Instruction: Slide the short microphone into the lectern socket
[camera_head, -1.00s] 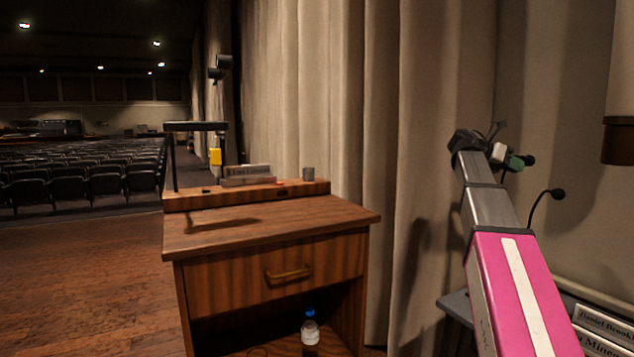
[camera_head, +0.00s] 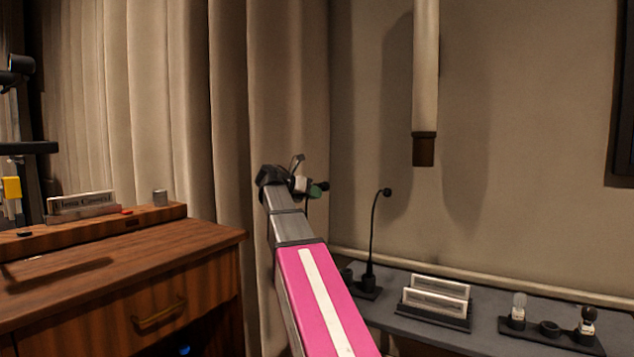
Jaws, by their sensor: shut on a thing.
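My gripper (camera_head: 303,185) is at the end of my arm, in the middle of the view, in front of the curtain. It is shut on a small piece with a dark round end (camera_head: 323,186), which looks like the short microphone; the jaws hide most of it. The wooden lectern (camera_head: 190,253) is at the left, partly cut off, and my gripper is apart from it, to its right.
A grey table (camera_head: 480,345) at the right holds a tall gooseneck microphone (camera_head: 371,250), nameplates (camera_head: 437,299) and a black holder (camera_head: 550,333) with small items. A pale column (camera_head: 425,70) with a brown end hangs above.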

